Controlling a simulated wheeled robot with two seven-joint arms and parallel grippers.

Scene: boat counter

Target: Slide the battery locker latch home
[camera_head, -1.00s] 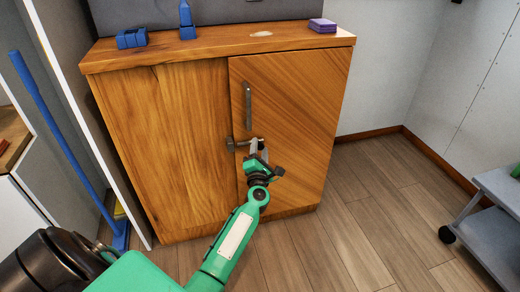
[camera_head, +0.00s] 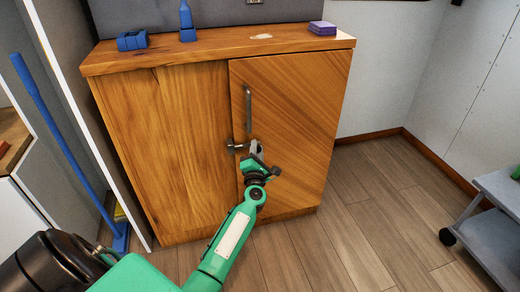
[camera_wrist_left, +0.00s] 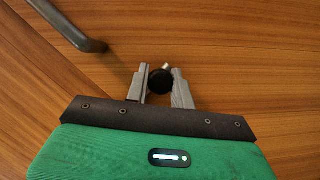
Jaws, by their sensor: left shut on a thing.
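The battery locker is a wooden cabinet with a door (camera_head: 300,120) on its right half. The metal latch (camera_head: 236,147) sits at the door's left edge, by the seam with the fixed panel. My left gripper (camera_head: 257,147) is at the latch's right end, in front of the door. In the left wrist view, its two grey fingers (camera_wrist_left: 158,77) are closed around a dark round knob (camera_wrist_left: 160,82) with a small metal tip beyond it. The fingers hide part of the latch in the head view. My right gripper is not in view.
A vertical bar handle (camera_head: 248,108) is above the latch; its end also shows in the left wrist view (camera_wrist_left: 75,28). Blue items (camera_head: 132,40) and a purple block (camera_head: 322,28) lie on the cabinet top. A grey cart (camera_head: 495,232) stands at right; floor between is clear.

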